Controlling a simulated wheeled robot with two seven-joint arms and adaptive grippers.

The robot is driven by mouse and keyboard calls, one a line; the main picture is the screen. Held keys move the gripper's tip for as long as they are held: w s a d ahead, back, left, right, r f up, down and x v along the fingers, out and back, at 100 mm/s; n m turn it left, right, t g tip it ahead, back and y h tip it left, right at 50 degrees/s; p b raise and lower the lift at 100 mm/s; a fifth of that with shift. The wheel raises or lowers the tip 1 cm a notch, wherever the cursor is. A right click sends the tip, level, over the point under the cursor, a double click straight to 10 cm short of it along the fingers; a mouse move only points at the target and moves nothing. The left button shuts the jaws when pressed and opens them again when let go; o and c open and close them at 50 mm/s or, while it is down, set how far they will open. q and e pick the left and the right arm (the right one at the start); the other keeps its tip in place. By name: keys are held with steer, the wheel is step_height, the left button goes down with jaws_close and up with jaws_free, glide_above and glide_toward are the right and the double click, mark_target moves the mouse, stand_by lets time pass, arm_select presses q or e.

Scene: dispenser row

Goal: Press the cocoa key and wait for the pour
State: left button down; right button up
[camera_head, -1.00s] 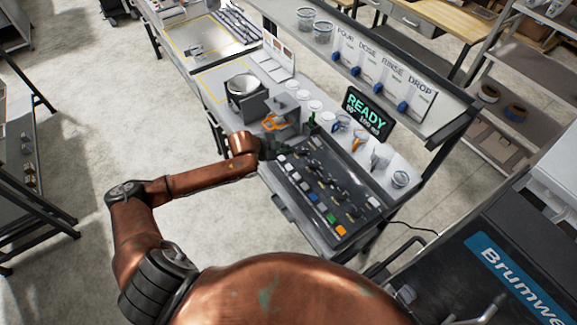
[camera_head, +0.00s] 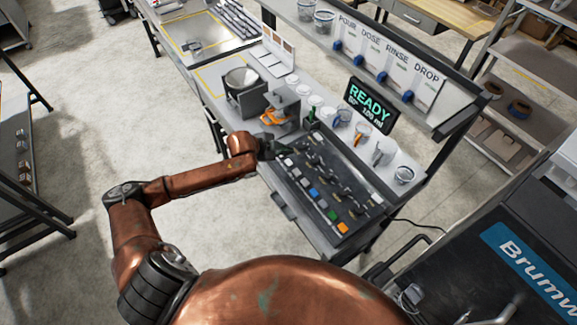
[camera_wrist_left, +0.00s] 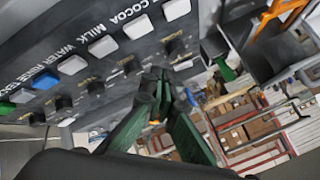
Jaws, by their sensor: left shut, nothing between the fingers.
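The cocoa key is a white square key (camera_wrist_left: 138,27) under the COCOA label on the dark panel in the left wrist view. The panel (camera_head: 318,224) also shows in the head view, with a row of keys along its near side. My left gripper (camera_head: 281,147) is at the panel's far-left end. In the left wrist view its dark fingertips (camera_wrist_left: 158,82) are closed together and empty. They appear apart from the cocoa key, lower in the picture. Their height over the panel is hard to judge. My right gripper is out of view.
Other white keys, a blue key (camera_wrist_left: 38,80) and a green key sit in the same row. Dark knobs (camera_wrist_left: 129,66) run beside them. An orange-handled object (camera_head: 277,117) and a dark box (camera_head: 246,94) stand close beyond the gripper. Cups (camera_head: 383,153) line the panel's back.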

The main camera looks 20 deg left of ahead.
mark_target(287, 163)
arm_select(q)
step_height(287, 163, down, 3)
steer(key=shift+r+b, duration=0.1)
steer(key=shift+b, duration=0.75)
steer(key=shift+f, duration=0.8)
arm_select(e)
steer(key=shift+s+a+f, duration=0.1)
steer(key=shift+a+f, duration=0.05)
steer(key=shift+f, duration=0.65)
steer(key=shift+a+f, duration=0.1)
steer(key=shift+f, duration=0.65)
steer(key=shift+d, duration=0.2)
arm_select(q)
steer(key=shift+f, duration=0.2)
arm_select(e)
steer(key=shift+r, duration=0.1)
arm_select(q)
steer(key=shift+f, duration=0.25)
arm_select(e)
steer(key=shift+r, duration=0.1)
arm_select(q)
steer(key=shift+f, duration=0.5)
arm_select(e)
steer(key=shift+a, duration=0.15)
arm_select(q)
steer(key=shift+r+p, duration=0.9)
steer(key=shift+p, duration=0.15)
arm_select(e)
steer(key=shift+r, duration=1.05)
